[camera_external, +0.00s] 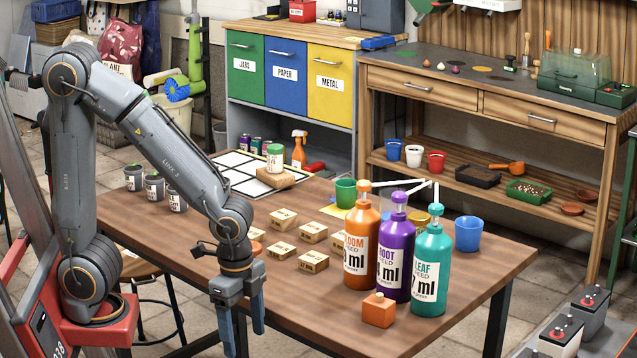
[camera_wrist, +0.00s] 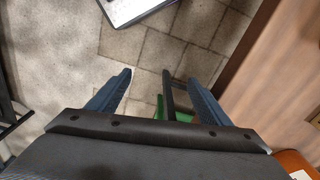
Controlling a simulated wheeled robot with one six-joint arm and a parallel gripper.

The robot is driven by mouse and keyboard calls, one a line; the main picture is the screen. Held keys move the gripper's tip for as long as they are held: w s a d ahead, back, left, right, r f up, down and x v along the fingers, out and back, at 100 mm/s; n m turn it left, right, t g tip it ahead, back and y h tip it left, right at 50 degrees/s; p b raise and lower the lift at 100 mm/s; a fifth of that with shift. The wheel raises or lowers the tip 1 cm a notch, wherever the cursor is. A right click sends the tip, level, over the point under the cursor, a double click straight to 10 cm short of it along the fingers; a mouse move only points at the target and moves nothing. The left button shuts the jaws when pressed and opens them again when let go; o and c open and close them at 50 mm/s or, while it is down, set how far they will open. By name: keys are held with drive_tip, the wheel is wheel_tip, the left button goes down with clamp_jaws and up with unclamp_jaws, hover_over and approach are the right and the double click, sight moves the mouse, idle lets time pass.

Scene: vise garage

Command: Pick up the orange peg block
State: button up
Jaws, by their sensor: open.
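The orange peg block (camera_external: 378,310) is a small orange cube with a short peg on top. It sits near the front edge of the wooden table (camera_external: 300,290), in front of the bottles. My gripper (camera_external: 245,338) points down at the table's near edge, to the left of the block and well apart from it. Its two blue fingers are spread with nothing between them. In the wrist view the open fingers (camera_wrist: 158,88) show over tiled floor, with a strip of the table at the right. The peg block is not recognisable in the wrist view.
Orange (camera_external: 361,250), purple (camera_external: 397,255) and teal (camera_external: 432,270) bottles stand close behind the block. Several small wooden blocks (camera_external: 313,232) lie left of them. A blue cup (camera_external: 468,233) stands at the right. The tabletop between my gripper and the peg block looks clear.

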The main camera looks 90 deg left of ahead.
drive_tip(key=w+d+r+m+t+p, duration=0.1)
drive_tip(key=w+d+r+m+p, duration=0.15)
drive_tip(key=w+d+m, duration=0.45)
drive_tip(key=w+d+r+m+t+p, duration=0.1)
drive_tip(key=w+d+m+p, duration=0.25)
drive_tip(key=w+d, duration=0.5)
wheel_tip(320, 180, up, 12)
drive_tip(key=m+g+p, duration=0.2)
drive_tip(key=m+p, duration=0.1)
drive_tip(key=p, duration=1.3)
hover_over(380, 294)
drive_tip(key=shift+s+a+f, duration=0.15)
drive_tip(key=shift+s+a, duration=0.05)
wheel_tip(380, 294, down, 2)
drive_tip(key=shift+f, duration=0.1)
drive_tip(key=shift+w+d+f+p, duration=0.1)
drive_tip(key=shift+f+p, duration=0.55)
drive_tip(key=shift+f, duration=0.8)
drive_tip(key=shift+w+d+f+p, duration=0.1)
drive_tip(key=shift+f+p, duration=0.55)
drive_tip(key=shift+f, duration=0.75)
drive_tip(key=c, duration=1.1)
